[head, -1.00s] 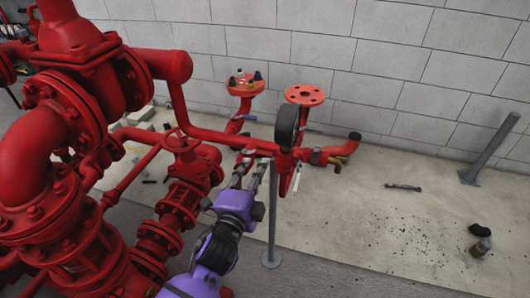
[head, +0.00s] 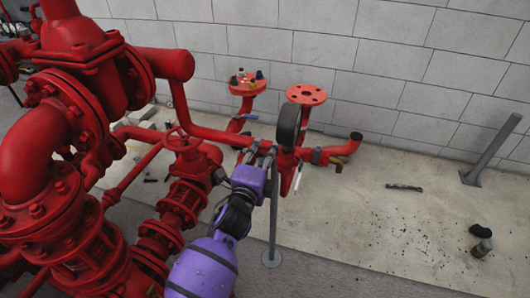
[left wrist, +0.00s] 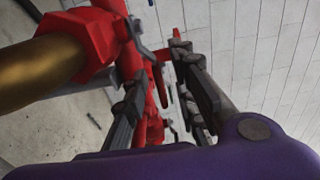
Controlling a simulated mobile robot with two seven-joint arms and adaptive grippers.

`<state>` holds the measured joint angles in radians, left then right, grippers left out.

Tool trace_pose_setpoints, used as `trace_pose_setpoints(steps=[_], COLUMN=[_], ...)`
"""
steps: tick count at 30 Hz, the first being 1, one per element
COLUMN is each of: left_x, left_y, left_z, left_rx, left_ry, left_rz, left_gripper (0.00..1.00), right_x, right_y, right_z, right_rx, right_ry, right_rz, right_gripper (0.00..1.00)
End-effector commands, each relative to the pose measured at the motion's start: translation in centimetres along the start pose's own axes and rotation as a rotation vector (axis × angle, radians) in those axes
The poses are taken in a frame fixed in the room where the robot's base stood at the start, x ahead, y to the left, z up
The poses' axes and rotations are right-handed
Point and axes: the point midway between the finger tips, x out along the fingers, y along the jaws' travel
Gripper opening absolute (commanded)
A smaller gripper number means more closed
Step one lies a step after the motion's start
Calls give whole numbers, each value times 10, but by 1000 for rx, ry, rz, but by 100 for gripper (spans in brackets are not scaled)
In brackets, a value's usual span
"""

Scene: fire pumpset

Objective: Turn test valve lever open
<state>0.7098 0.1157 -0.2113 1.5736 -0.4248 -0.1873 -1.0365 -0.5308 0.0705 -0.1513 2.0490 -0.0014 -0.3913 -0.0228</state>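The red test pipework (head: 318,155) runs to the right in the head view, with two upright outlets topped by round flanges. A small blue lever (head: 248,117) shows below the left flange. My left gripper (head: 262,150) is at the pipe, left of the black round wheel-like part (head: 288,128). In the left wrist view my left gripper (left wrist: 165,85) has its two dark fingers apart, with red pipe parts seen between and beyond them. A grey metal lever-like piece (left wrist: 142,40) is near the fingertips there. I cannot tell whether the fingers touch it. My right gripper is not in view.
Large red pump pipes and valves (head: 60,150) fill the left side. A brass pipe (left wrist: 38,68) is close on the left of the wrist view. A grey support post (head: 273,215) stands beside my left arm. The floor at right is mostly clear, with a wrench-like tool (head: 404,187).

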Motion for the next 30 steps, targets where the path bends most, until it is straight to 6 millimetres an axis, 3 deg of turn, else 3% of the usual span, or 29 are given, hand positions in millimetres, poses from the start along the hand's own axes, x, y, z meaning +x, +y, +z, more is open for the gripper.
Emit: trace_pose_setpoints(steps=[4,10,23,30], left_x=[0,0,0,-3], left_y=[0,0,0,-5], left_z=[0,0,0,0], left_rx=[0,0,0,8], left_ry=[0,0,3,67], left_rz=[0,0,-1,-6], left_gripper=[25,0,0,0], right_x=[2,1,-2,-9], right_y=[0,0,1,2], right_z=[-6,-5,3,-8], right_rx=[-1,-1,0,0], right_ry=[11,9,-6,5], right_rz=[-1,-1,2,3], right_gripper=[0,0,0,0])
